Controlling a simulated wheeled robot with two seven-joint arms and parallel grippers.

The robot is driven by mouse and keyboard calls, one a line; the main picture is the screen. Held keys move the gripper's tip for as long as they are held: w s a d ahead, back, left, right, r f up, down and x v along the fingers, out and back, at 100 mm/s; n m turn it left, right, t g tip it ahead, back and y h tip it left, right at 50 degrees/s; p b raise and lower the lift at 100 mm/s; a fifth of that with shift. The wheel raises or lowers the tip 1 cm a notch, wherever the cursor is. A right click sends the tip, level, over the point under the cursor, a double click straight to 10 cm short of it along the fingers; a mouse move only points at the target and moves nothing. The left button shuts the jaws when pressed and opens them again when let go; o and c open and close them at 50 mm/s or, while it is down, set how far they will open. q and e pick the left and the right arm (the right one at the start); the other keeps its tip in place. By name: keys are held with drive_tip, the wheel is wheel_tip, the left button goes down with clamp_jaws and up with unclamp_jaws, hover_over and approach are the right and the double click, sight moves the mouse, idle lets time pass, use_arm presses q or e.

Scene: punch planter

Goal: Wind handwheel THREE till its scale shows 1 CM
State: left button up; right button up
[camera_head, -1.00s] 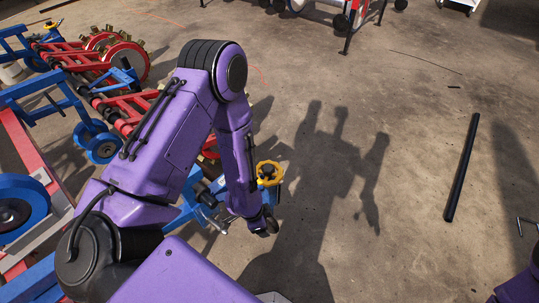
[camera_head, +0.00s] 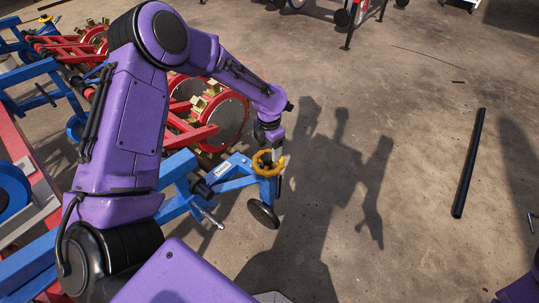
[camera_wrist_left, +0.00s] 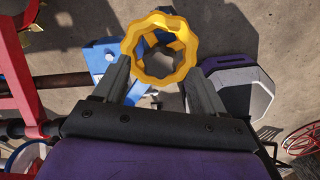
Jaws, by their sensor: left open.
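The yellow scalloped handwheel (camera_head: 262,167) sits at the end of a blue arm with a small white label plate (camera_head: 222,170), too small to read surely. In the left wrist view the handwheel (camera_wrist_left: 133,47) is a thick yellow ring near the fingertips. My left gripper (camera_head: 270,152) is directly above the handwheel. Its jaws are open, one finger on each side of the ring in the left wrist view (camera_wrist_left: 160,80); I cannot tell whether they touch it. No scale reading is legible. My right gripper is outside these views.
Below the handwheel is a small black wheel (camera_head: 263,214). Red toothed punch discs (camera_head: 222,118) stand close behind my left arm. Blue and red frames fill the left side. A black bar (camera_head: 468,165) lies on the open concrete floor at right.

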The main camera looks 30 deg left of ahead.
sight(269, 156)
use_arm(q)
drive_tip(key=shift+f, duration=1.55)
drive_tip(key=c, duration=1.1)
drive_tip(key=shift+o, duration=0.2)
